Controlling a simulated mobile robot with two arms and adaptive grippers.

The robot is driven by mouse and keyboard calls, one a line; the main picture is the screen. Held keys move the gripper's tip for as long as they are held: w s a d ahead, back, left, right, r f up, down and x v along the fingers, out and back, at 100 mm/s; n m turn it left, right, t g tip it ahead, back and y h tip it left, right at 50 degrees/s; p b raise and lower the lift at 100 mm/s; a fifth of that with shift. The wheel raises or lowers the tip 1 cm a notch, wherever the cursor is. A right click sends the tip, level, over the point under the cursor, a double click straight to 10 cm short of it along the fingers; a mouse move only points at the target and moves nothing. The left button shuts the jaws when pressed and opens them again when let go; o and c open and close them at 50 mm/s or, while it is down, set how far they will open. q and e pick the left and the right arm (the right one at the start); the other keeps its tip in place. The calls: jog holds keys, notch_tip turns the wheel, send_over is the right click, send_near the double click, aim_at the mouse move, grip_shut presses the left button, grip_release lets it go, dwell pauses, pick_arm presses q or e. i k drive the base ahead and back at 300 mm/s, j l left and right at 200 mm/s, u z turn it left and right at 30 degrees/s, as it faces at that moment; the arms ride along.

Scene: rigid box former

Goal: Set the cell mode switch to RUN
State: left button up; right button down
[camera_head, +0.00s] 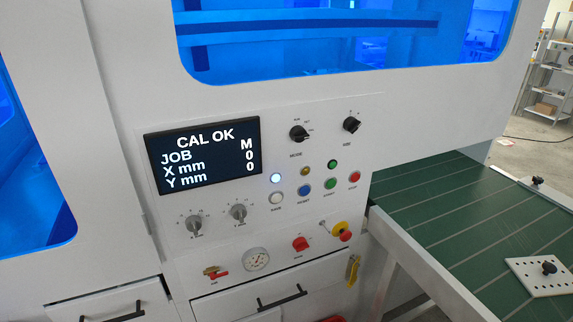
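The mode switch (299,133) is a black rotary knob on the white control panel (285,105), with small position labels around it and the word MODE below. The labels are too small to read surely, and I cannot tell which position the knob points to. A second black knob (351,125) sits to its right, labelled SIZE. The display (203,155) reads CAL OK, JOB M, X mm 0, Y mm 0. Neither of my grippers shows in the head view.
Below the knobs are several round push buttons (303,191), two grey dials (238,212), a gauge (256,259), a red knob (301,243) and a red-and-yellow stop (342,231). A green conveyor (450,215) with a perforated plate (543,276) lies right. Drawer handles (282,297) protrude below.

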aim_at(298, 134)
jog(key=j+z, duration=0.15)
jog(key=z, duration=0.25)
jog(key=j+z, duration=0.15)
jog(key=z, duration=0.25)
jog(key=j+z, duration=0.15)
jog(key=z, duration=0.25)
jog(key=k+j+z, duration=0.1)
jog(key=z, duration=0.3)
